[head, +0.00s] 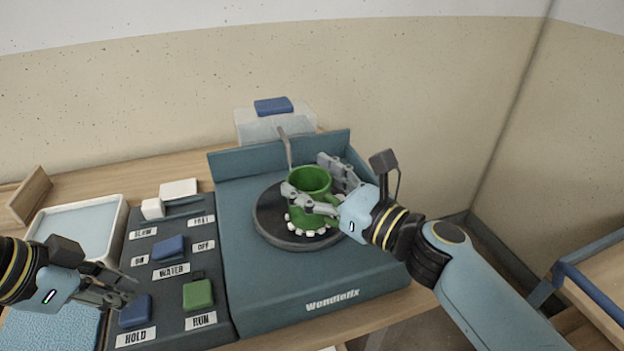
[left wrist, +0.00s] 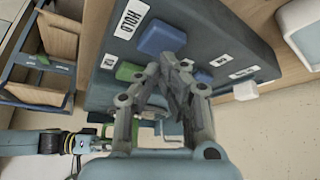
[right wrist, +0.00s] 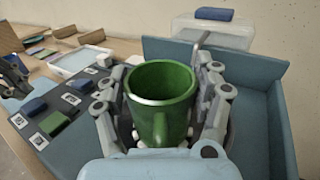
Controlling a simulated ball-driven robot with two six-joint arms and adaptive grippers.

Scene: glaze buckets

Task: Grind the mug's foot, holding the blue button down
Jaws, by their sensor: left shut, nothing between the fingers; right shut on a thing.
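A green mug (head: 311,180) stands upright, mouth up, over the dark round wheel (head: 266,221) of the grinder, with white lumps around its lower part. My right gripper (head: 316,184) is shut on the mug, one finger each side. The right wrist view shows the mug (right wrist: 160,90) between the fingers, its handle towards me. The mug's foot is hidden. My left gripper (head: 128,284) is shut and empty, just above the blue HOLD button (head: 134,312). In the left wrist view the fingertips (left wrist: 176,64) are close to this button (left wrist: 162,39); I cannot tell if they touch.
The panel also has a green RUN button (head: 198,294), a blue WATER switch (head: 169,248) and a white slider (head: 153,208). A water spout (head: 286,147) rises behind the mug. A low wall (head: 240,167) backs the grinder. A white tray (head: 117,222) lies at the left.

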